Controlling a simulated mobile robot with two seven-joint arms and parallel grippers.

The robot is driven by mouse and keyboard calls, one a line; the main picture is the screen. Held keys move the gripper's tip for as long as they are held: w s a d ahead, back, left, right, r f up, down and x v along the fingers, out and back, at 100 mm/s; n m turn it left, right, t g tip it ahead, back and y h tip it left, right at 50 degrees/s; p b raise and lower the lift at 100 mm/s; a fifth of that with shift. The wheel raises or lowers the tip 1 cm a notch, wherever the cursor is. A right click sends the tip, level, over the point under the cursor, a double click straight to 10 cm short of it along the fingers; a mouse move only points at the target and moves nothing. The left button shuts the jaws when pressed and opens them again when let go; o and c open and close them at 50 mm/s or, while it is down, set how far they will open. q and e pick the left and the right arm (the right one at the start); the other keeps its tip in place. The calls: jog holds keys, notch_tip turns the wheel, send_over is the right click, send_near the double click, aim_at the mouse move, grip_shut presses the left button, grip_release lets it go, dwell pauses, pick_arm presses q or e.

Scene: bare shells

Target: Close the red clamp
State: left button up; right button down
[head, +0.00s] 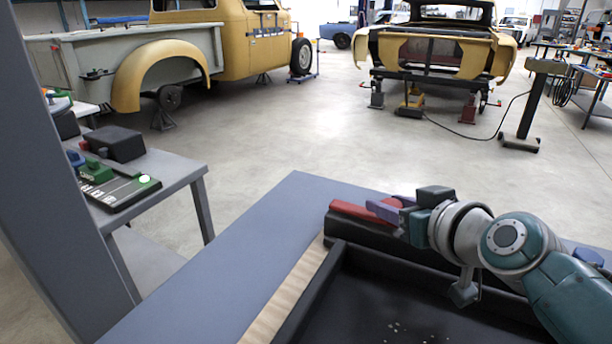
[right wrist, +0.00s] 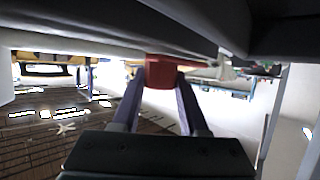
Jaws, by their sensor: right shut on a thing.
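The red clamp (head: 346,209) shows as a red bar along the top of a black block at the back left of the dark tray. My right gripper (head: 384,208), with purple fingers, is at the red bar and covers part of it. In the right wrist view, a red piece of the clamp (right wrist: 160,72) sits between the fingertips of my right gripper (right wrist: 160,85), which is shut on it. I cannot tell whether the clamp itself is open or closed. My left gripper is not in view.
The dark tray (head: 335,300) lies on a blue-grey table (head: 245,245), with a wooden strip (head: 285,300) beside it. A grey side table (head: 185,172) with a black box (head: 116,142) stands at left. Yellow vehicle bodies stand behind on open floor.

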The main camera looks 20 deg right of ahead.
dwell(0.6)
jog(key=shift+d+f+n+y+b, duration=0.15)
jog(key=shift+n+y+b, duration=0.2)
jog(key=shift+b, duration=0.45)
jog(key=shift+n+y+b, duration=0.35)
jog(key=shift+r, duration=0.2)
jog(key=shift+c, duration=2.1)
grip_release()
